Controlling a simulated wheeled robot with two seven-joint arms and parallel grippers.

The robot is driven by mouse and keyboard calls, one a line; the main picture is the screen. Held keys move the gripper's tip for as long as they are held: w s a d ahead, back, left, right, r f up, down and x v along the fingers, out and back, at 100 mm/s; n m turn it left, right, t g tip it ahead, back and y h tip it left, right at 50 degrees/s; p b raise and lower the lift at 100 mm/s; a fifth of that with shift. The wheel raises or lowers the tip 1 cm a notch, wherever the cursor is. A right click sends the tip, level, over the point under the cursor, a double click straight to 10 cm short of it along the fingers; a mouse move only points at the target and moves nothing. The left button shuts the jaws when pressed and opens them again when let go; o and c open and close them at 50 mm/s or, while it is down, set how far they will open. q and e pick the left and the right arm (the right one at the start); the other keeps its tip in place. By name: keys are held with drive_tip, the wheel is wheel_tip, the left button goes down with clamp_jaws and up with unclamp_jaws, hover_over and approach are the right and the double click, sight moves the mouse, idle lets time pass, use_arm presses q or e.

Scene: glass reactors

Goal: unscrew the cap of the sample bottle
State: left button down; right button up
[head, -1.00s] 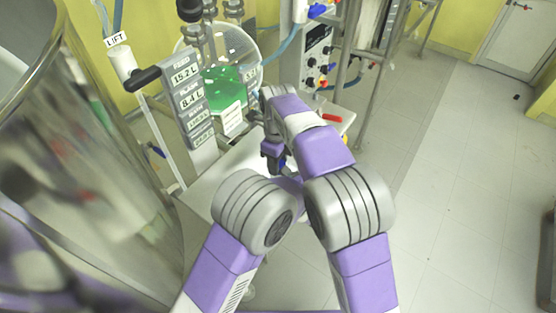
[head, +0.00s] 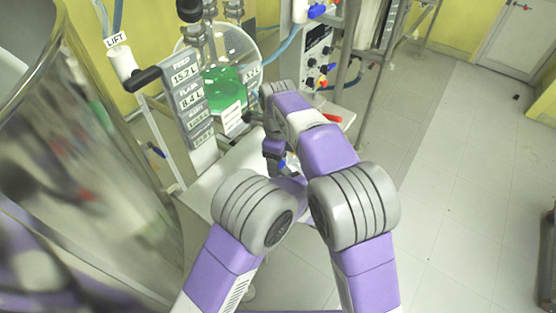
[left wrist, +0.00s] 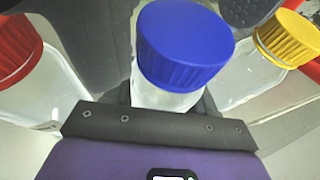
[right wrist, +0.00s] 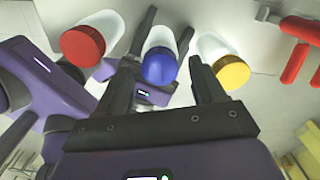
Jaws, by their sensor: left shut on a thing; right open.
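The blue-capped bottle (right wrist: 158,45) stands between a red-capped and a yellow-capped bottle. Its ribbed blue cap (left wrist: 185,45) fills the middle of the left wrist view and appears seated on the clear neck. My left gripper (right wrist: 166,33) is shut on this bottle's body, below the cap. My right gripper (right wrist: 162,68) is open, with its fingers apart on either side of the blue cap in the right wrist view; I see no contact. In the head view my arms mostly hide the bottles.
The red-capped bottle (right wrist: 88,42) and the yellow-capped bottle (right wrist: 222,60) stand close on either side. A red-handled thing (right wrist: 298,62) lies beyond the yellow cap. A reactor vessel with green liquid (head: 225,82) stands behind the bench.

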wheel_tip(320, 180, up, 3)
drive_tip(key=shift+r, duration=0.3)
drive_tip(key=shift+c, duration=0.5)
drive_tip(key=n, duration=0.4)
drive_tip(key=w+r+n, duration=0.1)
drive_tip(key=n, duration=0.3)
drive_tip(key=r+n, duration=0.1)
drive_tip(key=n, duration=0.2)
drive_tip(key=shift+w+d+n, duration=0.15)
drive_tip(key=shift+d+n, duration=0.1)
drive_tip(key=shift+n, duration=0.15)
drive_tip(key=n, duration=0.1)
drive_tip(key=s+r+n, duration=0.1)
drive_tip(key=shift+s+a+r+n, duration=0.1)
drive_tip(key=shift+a+r+n, duration=0.05)
drive_tip(key=shift+a+n, duration=0.15)
drive_tip(key=shift+f, duration=3.95)
